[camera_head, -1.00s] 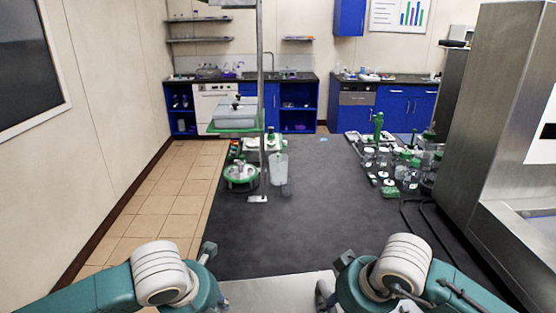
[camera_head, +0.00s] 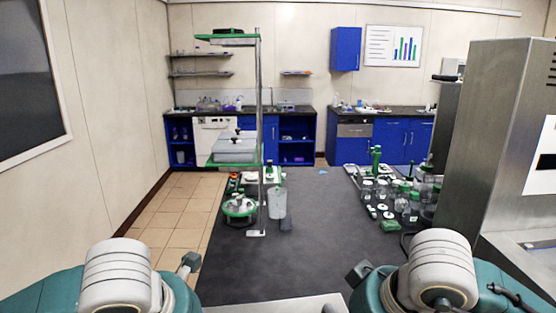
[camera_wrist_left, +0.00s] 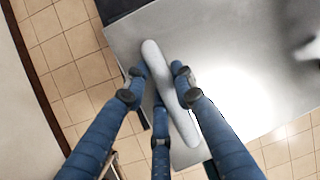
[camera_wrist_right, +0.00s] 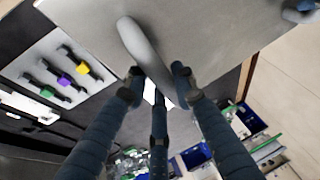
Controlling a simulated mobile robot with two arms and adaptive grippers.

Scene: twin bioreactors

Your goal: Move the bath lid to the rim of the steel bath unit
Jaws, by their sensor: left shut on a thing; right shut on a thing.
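The bath lid is a flat steel sheet with two pale bar handles; a strip of it (camera_head: 290,307) shows at the bottom of the head view. My left gripper (camera_wrist_left: 157,82) is shut on one handle (camera_wrist_left: 151,50), with the sheet (camera_wrist_left: 215,45) beyond it. My right gripper (camera_wrist_right: 155,82) is shut on the other handle (camera_wrist_right: 137,42); the sheet (camera_wrist_right: 200,30) shows there too. A large steel unit (camera_head: 485,130), seemingly the bath unit, stands at the right edge of the head view. A recessed area (camera_head: 532,242) shows low on it; its rim is mostly cut off.
A dark bench (camera_head: 320,230) lies ahead, bare in the middle. A tall stand (camera_head: 260,130) with green shelves is on its left, and green-capped jars (camera_head: 405,200) are on its right. A panel with coloured clips (camera_wrist_right: 65,70) shows in the right wrist view.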

